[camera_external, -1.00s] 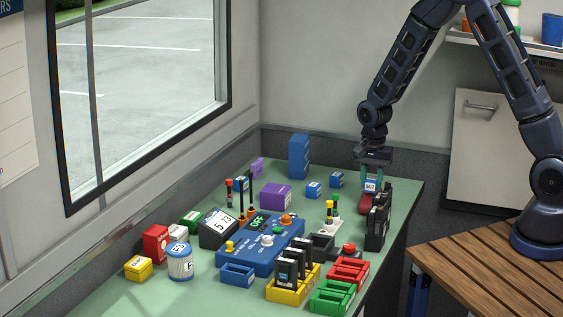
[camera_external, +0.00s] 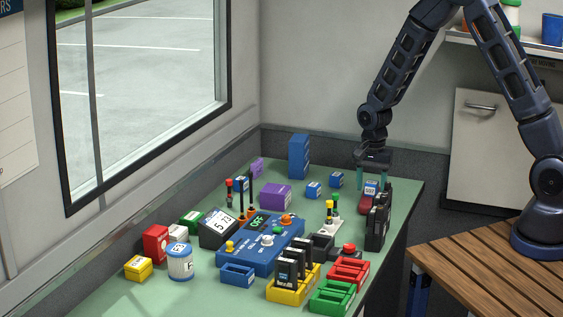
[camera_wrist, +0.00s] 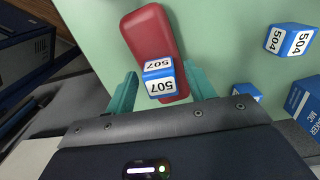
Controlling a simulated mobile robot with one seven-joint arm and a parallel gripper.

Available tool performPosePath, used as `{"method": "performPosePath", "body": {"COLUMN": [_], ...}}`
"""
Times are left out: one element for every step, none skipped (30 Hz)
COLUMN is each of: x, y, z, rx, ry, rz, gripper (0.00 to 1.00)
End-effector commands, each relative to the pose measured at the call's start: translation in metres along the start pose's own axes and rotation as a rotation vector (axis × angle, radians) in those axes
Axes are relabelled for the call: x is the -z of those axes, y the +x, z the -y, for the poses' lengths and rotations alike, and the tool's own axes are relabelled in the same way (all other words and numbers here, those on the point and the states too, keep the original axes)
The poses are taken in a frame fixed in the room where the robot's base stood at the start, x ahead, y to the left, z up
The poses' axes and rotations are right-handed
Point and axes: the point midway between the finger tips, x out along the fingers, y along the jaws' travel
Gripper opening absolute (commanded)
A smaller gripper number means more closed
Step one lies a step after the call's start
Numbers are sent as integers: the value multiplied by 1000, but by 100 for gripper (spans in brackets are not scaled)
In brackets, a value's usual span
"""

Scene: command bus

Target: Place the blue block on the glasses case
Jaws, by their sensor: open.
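A blue block with white labels reading 507 (camera_wrist: 158,78) sits on the dark red glasses case (camera_wrist: 150,32), toward the end nearest my gripper in the wrist view. In the external view the block (camera_external: 371,188) also shows on top of the case (camera_external: 365,204), at the right side of the green table. My gripper (camera_wrist: 161,91) is open, with one teal finger on each side of the block and gaps between. In the external view my gripper (camera_external: 374,178) points down over the block. The block's underside is hidden.
Black upright radios (camera_external: 378,224) stand close in front of the case. Two other blue blocks (camera_external: 314,190) (camera_external: 337,180) lie to its left; a block labelled 504 (camera_wrist: 289,39) shows in the wrist view. A tall blue box (camera_external: 299,156) stands behind.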

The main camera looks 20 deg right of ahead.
Motion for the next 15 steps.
{"method": "performPosePath", "body": {"x": [0, 0, 0, 0, 0, 0, 0, 0, 0, 0, 0, 0, 0, 0, 0], "y": [-6, -9, -14, -19, -24, -31, -36, -42, -50, -55, -61, -68, -74, -79, -85], "z": [1, 1, 1, 1, 1, 1, 1, 1, 1, 1, 1, 1, 1, 1, 1], "rx": [3, 4, 4, 4, 4, 5, 5, 5, 5, 5, 5, 5, 5, 5, 4], "ry": [-1, -1, -1, -1, -1, 0, 0, 0, 1, 1, 1, 0, 0, -1, -1], "rz": [-1, -1, -1, -1, -1, -1, -1, -1, -1, -1, -1, -1, -1, -1, -1], "gripper": [54, 54, 54, 54, 54, 54, 54, 54, 54, 54, 54, 54, 54, 54, 54]}}
